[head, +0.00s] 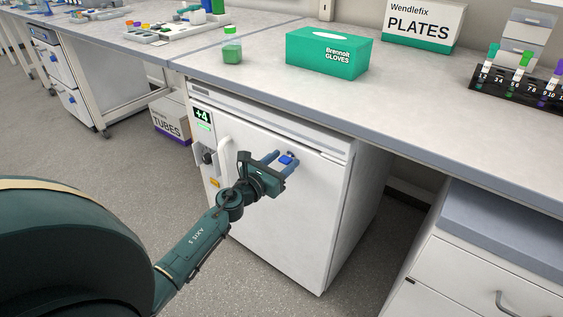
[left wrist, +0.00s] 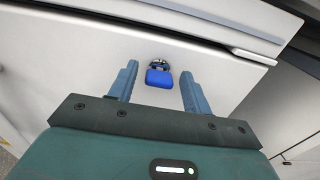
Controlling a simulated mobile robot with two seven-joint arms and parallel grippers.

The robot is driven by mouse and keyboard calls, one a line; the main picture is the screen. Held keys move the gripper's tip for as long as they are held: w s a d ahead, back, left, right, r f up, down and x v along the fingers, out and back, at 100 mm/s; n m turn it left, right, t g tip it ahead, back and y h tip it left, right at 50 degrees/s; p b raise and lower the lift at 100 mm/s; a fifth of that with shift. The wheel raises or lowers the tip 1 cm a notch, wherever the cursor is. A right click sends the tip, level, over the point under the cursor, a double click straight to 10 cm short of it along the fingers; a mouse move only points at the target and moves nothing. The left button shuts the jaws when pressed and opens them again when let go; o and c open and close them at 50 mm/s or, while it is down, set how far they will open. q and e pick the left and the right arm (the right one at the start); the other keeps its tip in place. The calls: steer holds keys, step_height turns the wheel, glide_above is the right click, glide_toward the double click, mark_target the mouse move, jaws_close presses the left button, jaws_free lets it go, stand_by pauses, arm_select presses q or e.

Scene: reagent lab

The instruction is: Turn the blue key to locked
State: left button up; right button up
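The blue key (head: 286,160) sits in a lock on the white front of the under-bench fridge (head: 280,235). In the left wrist view the blue key (left wrist: 159,78) has a broad, flat head below a round metal lock (left wrist: 159,63). My left gripper (head: 279,157) is open in front of the fridge door. Its two blue-grey fingers (left wrist: 158,80) stand one on each side of the key, with a gap on both sides. I cannot tell how far the fingertips are from the door. My right gripper is not in view.
The fridge has a white handle (head: 226,157) and a green display (head: 202,114) at its left. The bench (head: 400,105) above carries a green glove box (head: 328,53), a green-filled bottle (head: 232,47) and a tube rack (head: 520,88). Drawers (head: 480,265) stand at the right.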

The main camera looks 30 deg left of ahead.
arm_select(q)
steer(key=c, duration=0.9)
steer(key=shift+o, duration=0.2)
